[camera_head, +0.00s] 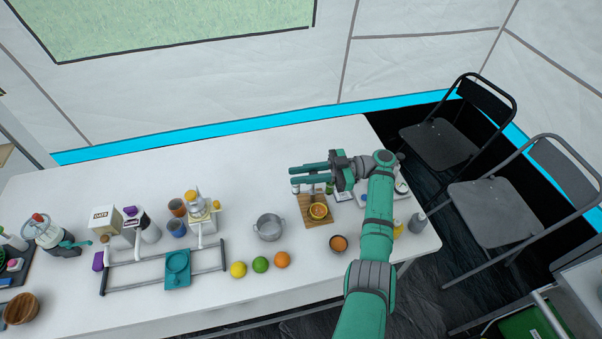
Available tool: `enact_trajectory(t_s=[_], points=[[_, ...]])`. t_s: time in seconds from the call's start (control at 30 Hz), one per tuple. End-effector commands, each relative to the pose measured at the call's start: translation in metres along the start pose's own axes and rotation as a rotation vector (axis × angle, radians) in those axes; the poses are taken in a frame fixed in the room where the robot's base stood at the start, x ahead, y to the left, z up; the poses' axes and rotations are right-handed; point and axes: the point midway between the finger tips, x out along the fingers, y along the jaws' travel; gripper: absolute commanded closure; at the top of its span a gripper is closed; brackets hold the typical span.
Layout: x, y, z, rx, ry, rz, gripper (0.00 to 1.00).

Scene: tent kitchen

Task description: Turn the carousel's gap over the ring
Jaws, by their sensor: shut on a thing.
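My gripper (292,176) reaches left over the right part of the white table, above the back of a wooden board. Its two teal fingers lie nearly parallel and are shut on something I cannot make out. Small bottle-like things (329,188) show just below the fingers, partly hidden by them. I cannot identify the carousel or its gap for certain. A teal block with a round, ring-like top (177,262) sits on a dark rail frame at the left; I cannot tell whether it is the ring.
The wooden board (321,222) holds a cut orange. A metal pot (269,227), a lemon (238,269), a lime (260,264) and an orange (282,260) stand left of it. The table's back middle is clear. Chairs (491,205) stand right.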

Motion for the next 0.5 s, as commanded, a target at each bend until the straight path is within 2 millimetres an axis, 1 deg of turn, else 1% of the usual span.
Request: enact_trajectory(t_s=[0.03,0.2,0.5], points=[[-0.0024,-0.0012,0.0009,0.005,-0.003,-0.015,1.00],[-0.0016,-0.0028,0.0006,0.003,-0.001,-0.062,1.00],[-0.0007,-0.0044,0.0010,0.003,0.002,-0.102,1.00]])
